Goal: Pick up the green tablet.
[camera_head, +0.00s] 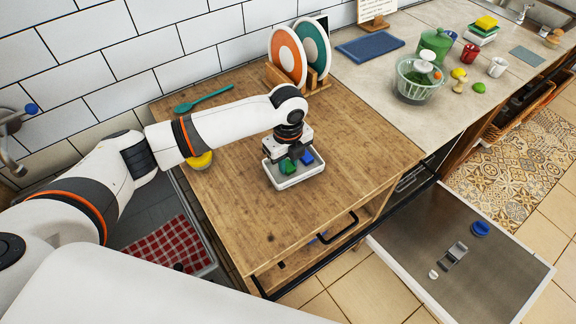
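A green tablet (287,167) lies in a small white tray (297,182) on the wooden counter. A blue tablet (307,158) is just to its right in the same tray. My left gripper (285,157) reaches down over the tray, with its dark fingers right at the green tablet. The fingers partly hide the tablet's upper side. I cannot tell whether they touch it or are closed on it. My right gripper is not in view.
A plate rack (318,81) with two plates stands behind the tray, and a teal spoon (205,98) lies at the back left. A yellow object (200,162) is partly under my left arm. An open dishwasher door (460,235) is at lower right. The wooden counter right of the tray is clear.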

